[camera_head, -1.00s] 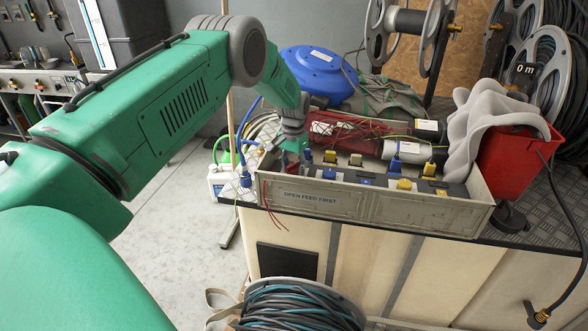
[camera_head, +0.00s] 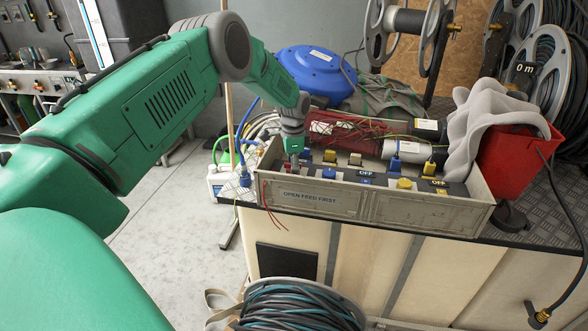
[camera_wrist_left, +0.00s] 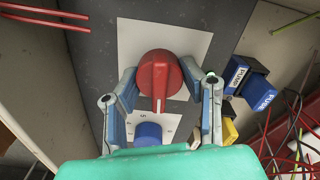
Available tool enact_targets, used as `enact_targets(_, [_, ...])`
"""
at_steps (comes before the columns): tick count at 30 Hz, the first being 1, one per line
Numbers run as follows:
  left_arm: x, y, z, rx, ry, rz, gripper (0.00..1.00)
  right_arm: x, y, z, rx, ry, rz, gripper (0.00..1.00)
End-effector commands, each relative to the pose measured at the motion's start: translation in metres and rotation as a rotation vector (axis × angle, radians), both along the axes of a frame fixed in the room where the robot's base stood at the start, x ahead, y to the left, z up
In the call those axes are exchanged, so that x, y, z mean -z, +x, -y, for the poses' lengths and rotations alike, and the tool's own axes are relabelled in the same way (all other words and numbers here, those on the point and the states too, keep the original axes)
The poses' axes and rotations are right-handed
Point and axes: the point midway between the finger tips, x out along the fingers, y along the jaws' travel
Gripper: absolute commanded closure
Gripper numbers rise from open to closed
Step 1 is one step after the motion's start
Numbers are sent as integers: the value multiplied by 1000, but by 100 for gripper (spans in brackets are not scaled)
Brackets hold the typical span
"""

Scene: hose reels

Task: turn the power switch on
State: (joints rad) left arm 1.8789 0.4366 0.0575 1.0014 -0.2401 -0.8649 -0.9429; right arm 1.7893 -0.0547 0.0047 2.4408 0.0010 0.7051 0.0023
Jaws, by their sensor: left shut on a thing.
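A red rotary knob (camera_wrist_left: 160,77) sits on a white plate (camera_wrist_left: 197,45) in the left wrist view. Its white mark points down the picture, towards a blue round knob (camera_wrist_left: 148,133). My left gripper (camera_wrist_left: 167,80) has one finger on each side of the red knob and is shut on it. In the head view my left gripper (camera_head: 294,160) reaches down into the left end of a grey panel box (camera_head: 400,210) lettered "OPEN FEED FIRST". The red knob is hidden there by the gripper. White "OFF" marks (camera_head: 365,173) show on the panel. My right gripper is not in view.
Blue and yellow blocks (camera_head: 404,184) stand along the panel; "FUSE" blocks (camera_wrist_left: 255,92) show right of the gripper. Loose red wires (camera_head: 270,215) hang over the box's left end. A red bucket (camera_head: 513,155) with grey cloth stands at the right.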

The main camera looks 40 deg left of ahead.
Motion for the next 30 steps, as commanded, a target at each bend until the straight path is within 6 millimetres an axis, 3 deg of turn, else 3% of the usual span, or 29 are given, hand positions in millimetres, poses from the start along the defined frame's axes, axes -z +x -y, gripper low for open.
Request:
enact_targets(9, [0,0,-2,105,4,2,93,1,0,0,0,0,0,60])
enact_targets(24, [-1,0,-3,124,5,2,93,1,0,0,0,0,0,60])
enact_targets(25, [-1,0,-3,124,6,2,61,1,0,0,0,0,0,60])
enact_targets(26, [-1,0,-3,124,6,2,51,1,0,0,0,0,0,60])
enact_targets(27, [-1,0,-3,124,5,2,44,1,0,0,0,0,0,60])
enact_targets(30, [-1,0,-2,124,4,2,44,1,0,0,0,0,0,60])
